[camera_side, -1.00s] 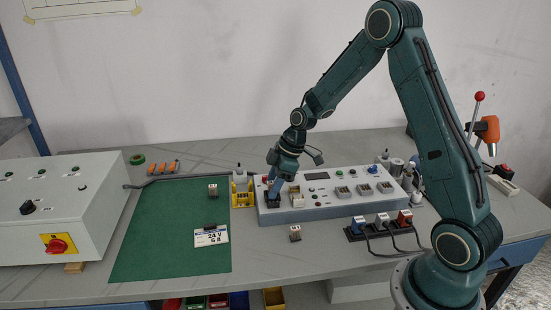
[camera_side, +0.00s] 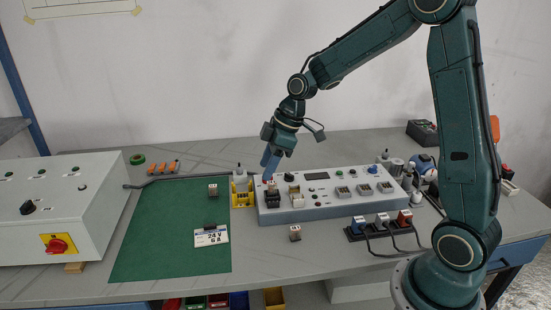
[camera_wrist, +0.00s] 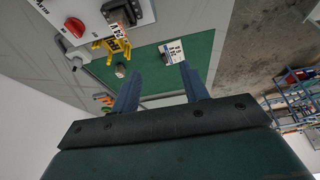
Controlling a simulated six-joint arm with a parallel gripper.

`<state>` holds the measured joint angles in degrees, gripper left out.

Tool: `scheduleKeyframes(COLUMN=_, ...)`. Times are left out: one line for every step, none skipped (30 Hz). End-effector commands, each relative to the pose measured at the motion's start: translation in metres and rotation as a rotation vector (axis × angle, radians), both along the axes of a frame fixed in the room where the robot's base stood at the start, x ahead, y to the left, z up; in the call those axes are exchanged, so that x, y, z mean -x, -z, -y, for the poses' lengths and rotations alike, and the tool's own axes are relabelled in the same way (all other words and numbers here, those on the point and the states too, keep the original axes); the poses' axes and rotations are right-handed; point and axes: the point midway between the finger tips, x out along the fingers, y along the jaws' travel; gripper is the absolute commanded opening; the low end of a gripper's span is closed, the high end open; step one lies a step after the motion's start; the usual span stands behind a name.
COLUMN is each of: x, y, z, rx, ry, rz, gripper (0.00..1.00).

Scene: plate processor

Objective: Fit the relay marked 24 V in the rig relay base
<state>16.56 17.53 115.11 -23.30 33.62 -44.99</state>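A small relay (camera_side: 271,187) stands upright in the dark relay base (camera_side: 272,201) at the left end of the grey rig. In the wrist view a relay (camera_wrist: 122,12) at the top edge has a label that appears to read 24 V. My gripper (camera_side: 270,161) is just above this relay, apart from it. Its two blue fingers (camera_wrist: 160,90) are spread with nothing between them. A card (camera_side: 211,237) reading 24 V 6 A lies on the green mat (camera_side: 165,230).
Another relay (camera_side: 213,190) stands on the mat and one (camera_side: 295,233) on the bench before the rig (camera_side: 330,207). A yellow holder (camera_side: 242,192) stands left of the rig. Cabled plugs (camera_side: 382,222) are in front. A control box (camera_side: 60,205) fills the left.

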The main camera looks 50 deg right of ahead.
Motion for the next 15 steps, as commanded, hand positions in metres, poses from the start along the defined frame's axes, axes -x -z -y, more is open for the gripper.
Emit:
scheduleKeyframes(x=0.003, y=-0.004, z=-0.006, rx=0.001, ry=0.001, rz=0.003, gripper=0.45)
scheduleKeyframes(x=0.005, y=-0.005, z=-0.010, rx=0.002, ry=0.002, rz=0.002, gripper=0.45)
scheduleKeyframes(x=0.008, y=-0.007, z=-0.014, rx=0.001, ry=0.005, rz=0.001, gripper=0.45)
scheduleKeyframes(x=0.010, y=-0.009, z=-0.017, rx=0.002, ry=0.007, rz=0.002, gripper=0.45)
scheduleKeyframes(x=0.012, y=-0.010, z=-0.021, rx=0.000, ry=0.009, rz=0.002, gripper=0.45)
scheduleKeyframes(x=0.016, y=-0.012, z=-0.025, rx=0.002, ry=0.011, rz=0.001, gripper=0.45)
scheduleKeyframes(x=0.018, y=-0.014, z=-0.028, rx=0.001, ry=0.013, rz=0.002, gripper=0.45)
scheduleKeyframes(x=0.020, y=-0.015, z=-0.031, rx=0.000, ry=0.015, rz=0.002, gripper=0.45)
scheduleKeyframes(x=0.023, y=-0.017, z=-0.035, rx=0.000, ry=0.016, rz=0.003, gripper=0.45)
scheduleKeyframes(x=0.025, y=-0.018, z=-0.038, rx=0.000, ry=0.018, rz=0.002, gripper=0.45)
scheduleKeyframes(x=0.027, y=-0.019, z=-0.041, rx=-0.001, ry=0.021, rz=0.002, gripper=0.45)
scheduleKeyframes(x=0.030, y=-0.021, z=-0.044, rx=0.000, ry=0.023, rz=0.002, gripper=0.45)
scheduleKeyframes(x=0.031, y=-0.022, z=-0.046, rx=-0.001, ry=0.025, rz=0.003, gripper=0.45)
scheduleKeyframes(x=0.033, y=-0.023, z=-0.048, rx=-0.001, ry=0.025, rz=0.003, gripper=0.45)
scheduleKeyframes(x=0.035, y=-0.023, z=-0.050, rx=-0.001, ry=0.028, rz=0.003, gripper=0.45)
